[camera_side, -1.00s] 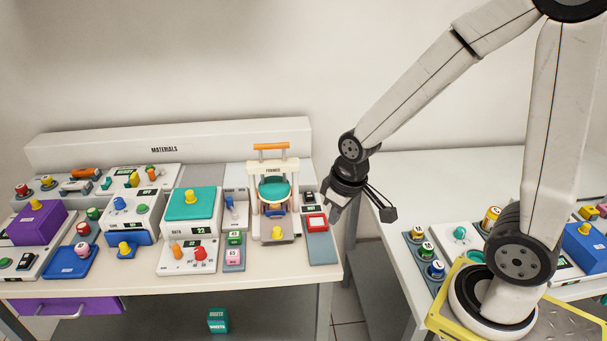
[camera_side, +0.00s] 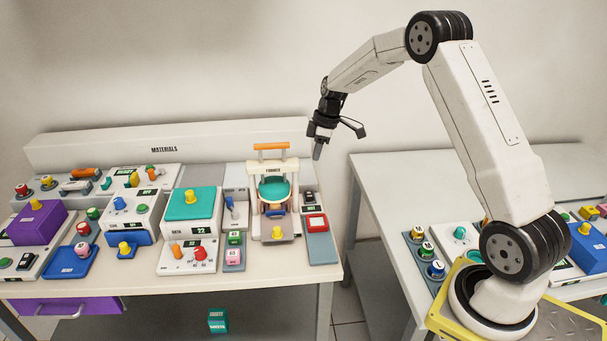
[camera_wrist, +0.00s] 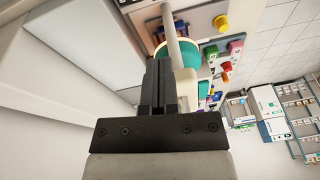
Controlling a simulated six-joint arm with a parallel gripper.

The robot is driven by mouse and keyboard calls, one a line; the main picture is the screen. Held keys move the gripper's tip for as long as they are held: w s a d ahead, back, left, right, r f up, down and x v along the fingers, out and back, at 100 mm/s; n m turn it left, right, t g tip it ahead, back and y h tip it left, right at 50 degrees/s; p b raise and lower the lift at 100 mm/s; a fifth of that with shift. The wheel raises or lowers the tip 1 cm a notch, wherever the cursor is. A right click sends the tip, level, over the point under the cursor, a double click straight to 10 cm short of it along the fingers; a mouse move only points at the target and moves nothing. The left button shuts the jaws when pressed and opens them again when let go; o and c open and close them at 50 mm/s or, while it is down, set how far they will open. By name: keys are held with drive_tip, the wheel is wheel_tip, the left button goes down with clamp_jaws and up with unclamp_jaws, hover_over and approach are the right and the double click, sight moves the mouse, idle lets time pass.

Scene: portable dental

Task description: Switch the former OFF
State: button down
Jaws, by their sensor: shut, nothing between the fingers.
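The former (camera_side: 274,190) is a white frame with an orange top handle and a teal round part, at the right end of the materials bench. It also shows, partly hidden behind my gripper, in the wrist view (camera_wrist: 181,56). Just right of its frame is a small panel with a black switch (camera_side: 309,197) and a dark label below it that looks like HOT. My gripper (camera_side: 317,153) is shut and empty. It points down, above and a little right of the former, touching nothing. In the wrist view its shut fingers (camera_wrist: 158,85) cover part of the former.
A red-framed square button (camera_side: 316,223) sits on a grey panel in front of the switch. A unit with a teal block (camera_side: 190,204) and several knobs stands left of the former. A gap separates this bench from the right table (camera_side: 455,178). The air around my gripper is free.

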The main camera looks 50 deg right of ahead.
sight(310, 196)
drive_tip(key=shift+n+y, duration=0.4)
drive_tip(key=shift+n, duration=0.5)
drive_tip(key=d, duration=0.1)
drive_tip(key=w+d, duration=0.1)
drive_tip(key=d, duration=0.1)
drive_tip(key=d+f, duration=0.1)
drive_tip(key=d, duration=0.1)
drive_tip(key=shift+w+d, duration=0.1)
drive_tip(key=shift+w, duration=0.2)
drive_tip(key=x, duration=1.2)
drive_tip(key=shift+s+f, duration=0.15)
drive_tip(key=shift+f, duration=0.8)
